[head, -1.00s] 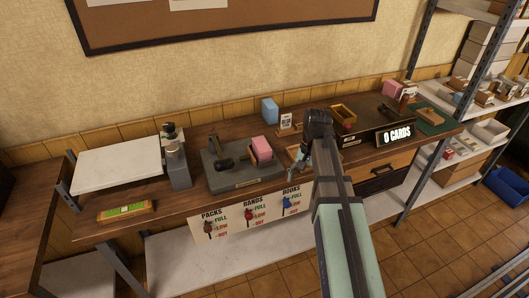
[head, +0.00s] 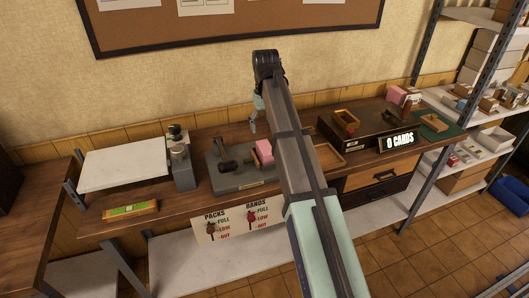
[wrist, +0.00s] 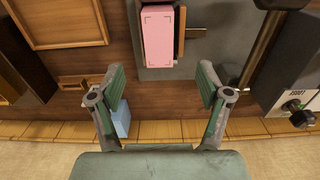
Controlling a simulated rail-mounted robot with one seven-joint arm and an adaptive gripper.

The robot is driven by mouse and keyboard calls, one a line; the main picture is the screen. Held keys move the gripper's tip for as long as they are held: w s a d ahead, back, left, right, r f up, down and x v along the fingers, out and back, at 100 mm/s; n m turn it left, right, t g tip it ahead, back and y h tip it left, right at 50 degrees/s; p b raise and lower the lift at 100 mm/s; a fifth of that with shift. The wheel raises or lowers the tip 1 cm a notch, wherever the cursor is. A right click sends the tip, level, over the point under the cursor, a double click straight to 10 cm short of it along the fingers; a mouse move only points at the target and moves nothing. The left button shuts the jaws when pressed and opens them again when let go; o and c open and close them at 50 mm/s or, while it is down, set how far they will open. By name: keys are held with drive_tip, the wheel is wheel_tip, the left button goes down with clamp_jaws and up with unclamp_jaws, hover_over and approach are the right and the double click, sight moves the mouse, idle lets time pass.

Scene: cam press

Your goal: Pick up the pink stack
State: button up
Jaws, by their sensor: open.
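The pink stack (head: 264,152) sits on the grey cam press (head: 240,179) on the bench, partly behind my arm in the head view. In the wrist view the pink stack (wrist: 158,38) stands near the top centre, in the press beside a thin wooden piece (wrist: 181,35). My gripper (wrist: 162,78) is open and empty, its two fingers spread on either side of the line to the stack and apart from it. In the head view my gripper (head: 253,120) hangs above the back of the bench, behind the press.
A blue block (wrist: 121,118) stands by the wall, partly behind a finger. A wooden tray (wrist: 72,22) lies beside the press. A dark lever (wrist: 262,42) rises on the press's other side. Another pink block (head: 397,95) is at the bench's far right.

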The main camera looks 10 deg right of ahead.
sight(266, 148)
wheel_tip(266, 148, down, 6)
drive_tip(key=shift+r+p, duration=0.1)
drive_tip(key=shift+p, duration=0.45)
drive_tip(key=shift+d+f+p, duration=0.15)
drive_tip(key=shift+f+p, duration=0.8)
drive_tip(key=shift+f, duration=1.65)
clamp_jaws()
drive_tip(key=shift+r, duration=0.1)
